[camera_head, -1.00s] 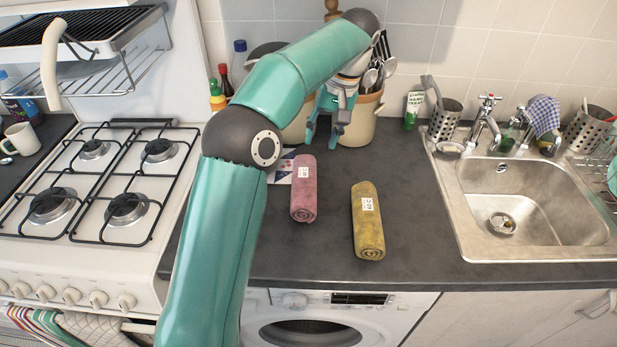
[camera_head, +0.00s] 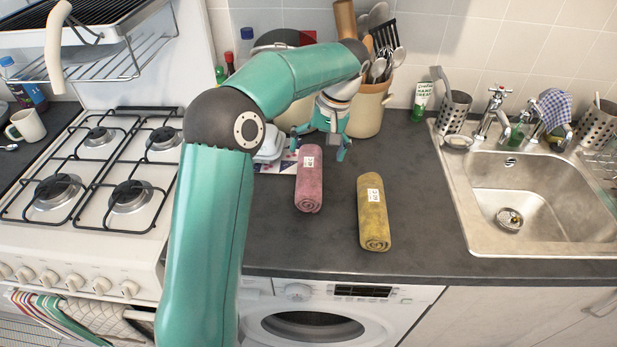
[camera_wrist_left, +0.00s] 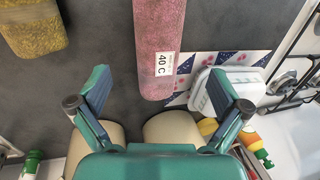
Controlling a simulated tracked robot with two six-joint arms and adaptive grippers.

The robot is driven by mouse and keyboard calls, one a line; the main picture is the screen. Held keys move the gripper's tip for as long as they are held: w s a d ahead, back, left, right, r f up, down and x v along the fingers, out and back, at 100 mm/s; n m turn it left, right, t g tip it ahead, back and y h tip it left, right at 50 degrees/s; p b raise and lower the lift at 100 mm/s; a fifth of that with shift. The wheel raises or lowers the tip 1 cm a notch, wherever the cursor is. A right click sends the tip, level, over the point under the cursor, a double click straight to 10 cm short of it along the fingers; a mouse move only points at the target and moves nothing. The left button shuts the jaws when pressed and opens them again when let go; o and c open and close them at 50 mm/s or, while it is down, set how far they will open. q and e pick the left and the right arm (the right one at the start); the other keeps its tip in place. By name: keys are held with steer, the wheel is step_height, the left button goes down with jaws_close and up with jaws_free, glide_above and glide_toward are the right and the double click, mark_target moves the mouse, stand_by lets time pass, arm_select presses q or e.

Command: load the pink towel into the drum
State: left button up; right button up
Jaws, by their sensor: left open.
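The pink towel (camera_head: 309,180) is a roll lying on the dark counter, with a white label near its far end. In the left wrist view the pink towel (camera_wrist_left: 160,50) shows its "40 C" label, ahead of and between the open fingers. My left gripper (camera_head: 320,152) is open and empty just beyond the towel's far end; it also shows in the left wrist view (camera_wrist_left: 165,90). Whether it touches the towel cannot be told. The drum (camera_head: 312,328) is in the white washer (camera_head: 385,305) under the counter; only its upper part shows. My right gripper is not in view.
A yellow towel roll (camera_head: 373,212) lies right of the pink one. A utensil crock (camera_head: 366,108) stands behind the gripper. A white tub (camera_head: 268,145) and a patterned card (camera_head: 280,166) lie to its left. The gas hob (camera_head: 95,185) is left, the sink (camera_head: 540,200) right.

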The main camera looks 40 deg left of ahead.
mark_target(309, 177)
arm_select(q)
steer(key=p+x, duration=0.1)
steer(key=x, duration=0.8)
steer(key=shift+d, duration=0.15)
steer(key=c, duration=1.4)
steer(key=shift+r, duration=0.15)
